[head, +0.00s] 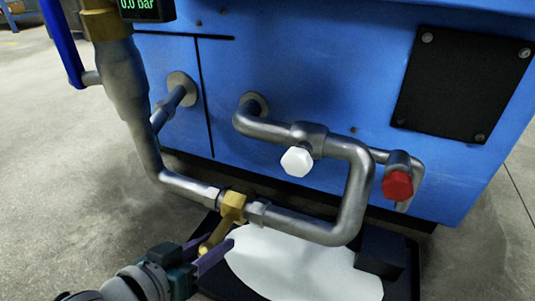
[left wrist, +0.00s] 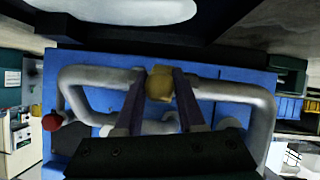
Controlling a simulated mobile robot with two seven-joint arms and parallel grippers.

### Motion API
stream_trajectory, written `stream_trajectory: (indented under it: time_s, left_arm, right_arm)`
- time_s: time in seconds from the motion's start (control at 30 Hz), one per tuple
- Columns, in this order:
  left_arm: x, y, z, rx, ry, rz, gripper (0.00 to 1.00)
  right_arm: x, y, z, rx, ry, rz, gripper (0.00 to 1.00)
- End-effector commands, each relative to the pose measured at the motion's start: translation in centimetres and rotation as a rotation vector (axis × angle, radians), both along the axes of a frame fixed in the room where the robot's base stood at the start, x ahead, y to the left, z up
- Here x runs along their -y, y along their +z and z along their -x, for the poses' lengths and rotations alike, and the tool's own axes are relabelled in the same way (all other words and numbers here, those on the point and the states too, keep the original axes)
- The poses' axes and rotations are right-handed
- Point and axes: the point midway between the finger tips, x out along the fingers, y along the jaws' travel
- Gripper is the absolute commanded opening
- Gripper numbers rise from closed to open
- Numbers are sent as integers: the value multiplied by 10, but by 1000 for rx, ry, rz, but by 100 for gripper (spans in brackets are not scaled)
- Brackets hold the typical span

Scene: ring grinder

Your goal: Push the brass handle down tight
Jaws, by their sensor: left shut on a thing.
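The brass handle (head: 214,237) sticks out toward me and slants down to the left from the brass valve body (head: 234,204) on the lower pipe. My left gripper (head: 207,249) comes in from the lower left, with its purple fingers on either side of the handle. In the left wrist view, which looks upside down, the rounded brass handle end (left wrist: 159,84) sits between the two fingertips (left wrist: 160,92). The left gripper is shut on the handle. The fingers hide part of the handle. My right gripper is not in view.
Grey pipes (head: 345,205) run out from the blue machine (head: 290,60). A white cap (head: 297,161) and a red cap (head: 397,186) sit on them. A white puddle-like patch (head: 300,265) lies in a black tray (head: 402,284) below. A blue lever (head: 62,40) is upper left. The floor at left is clear.

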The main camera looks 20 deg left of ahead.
Motion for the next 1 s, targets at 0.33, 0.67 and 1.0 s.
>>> stream_trajectory:
  time_s: [0.33,0.67,1.0]
  left_arm:
    - [-2,-6,4,-14,3,-5,0]
    - [-2,-4,2,-8,3,-3,54]
    - [-5,18,28,-9,3,-2,54]
  right_arm:
    - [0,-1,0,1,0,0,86]
    - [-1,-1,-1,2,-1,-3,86]
    - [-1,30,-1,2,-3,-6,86]
